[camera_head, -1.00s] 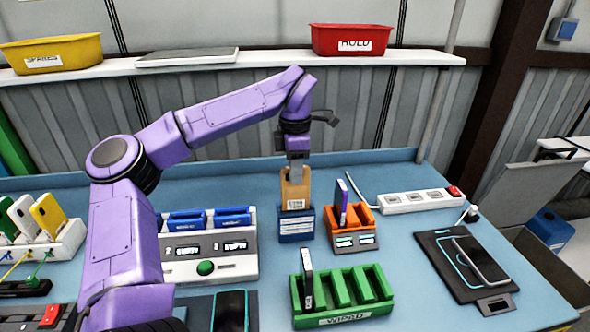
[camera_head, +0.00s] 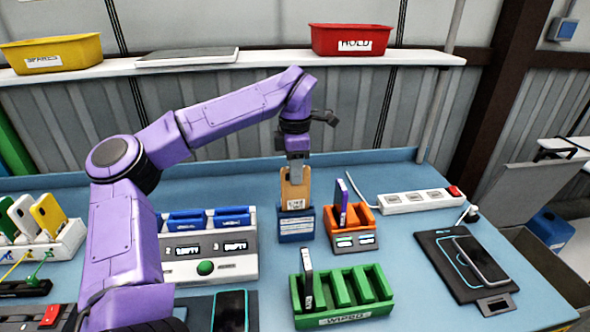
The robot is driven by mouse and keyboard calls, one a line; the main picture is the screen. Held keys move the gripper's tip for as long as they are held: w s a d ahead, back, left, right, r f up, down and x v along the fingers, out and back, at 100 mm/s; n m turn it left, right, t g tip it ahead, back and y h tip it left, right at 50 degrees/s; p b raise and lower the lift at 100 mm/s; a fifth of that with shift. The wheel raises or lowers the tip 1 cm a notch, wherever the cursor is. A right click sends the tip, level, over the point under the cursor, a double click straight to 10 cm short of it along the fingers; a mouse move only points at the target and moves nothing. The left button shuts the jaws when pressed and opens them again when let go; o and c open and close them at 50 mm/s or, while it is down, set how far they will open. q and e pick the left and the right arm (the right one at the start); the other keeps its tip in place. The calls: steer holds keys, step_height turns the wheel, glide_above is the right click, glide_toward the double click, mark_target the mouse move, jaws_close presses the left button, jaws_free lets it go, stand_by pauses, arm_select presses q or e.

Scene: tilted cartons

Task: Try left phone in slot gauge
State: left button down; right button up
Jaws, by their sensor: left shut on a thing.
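My left gripper (camera_head: 297,160) points down and is shut on the top of a tan phone (camera_head: 296,184) with a white label. The phone stands upright with its lower end inside or right behind the blue slot gauge (camera_head: 296,226); how deep it sits is hidden by the gauge's front. A purple phone (camera_head: 341,201) stands in an orange holder (camera_head: 356,242) just right of the gauge. A dark phone (camera_head: 307,274) stands in the leftmost slot of the green rack (camera_head: 343,309). My right gripper does not show.
A white station (camera_head: 208,255) with blue slots and a green button stands left of the gauge. A white power strip (camera_head: 416,200) lies behind right. A phone (camera_head: 479,260) rests on a dark pad at right. Red (camera_head: 351,40) and yellow (camera_head: 52,54) bins sit on the shelf.

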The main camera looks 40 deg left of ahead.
arm_select(q)
steer(key=shift+r+p, duration=0.35)
steer(key=shift+p, duration=0.15)
steer(key=shift+f, duration=0.35)
stand_by(3.5)
steer(key=shift+r, duration=0.1)
step_height(320, 180, up, 6)
steer(key=p, duration=0.5)
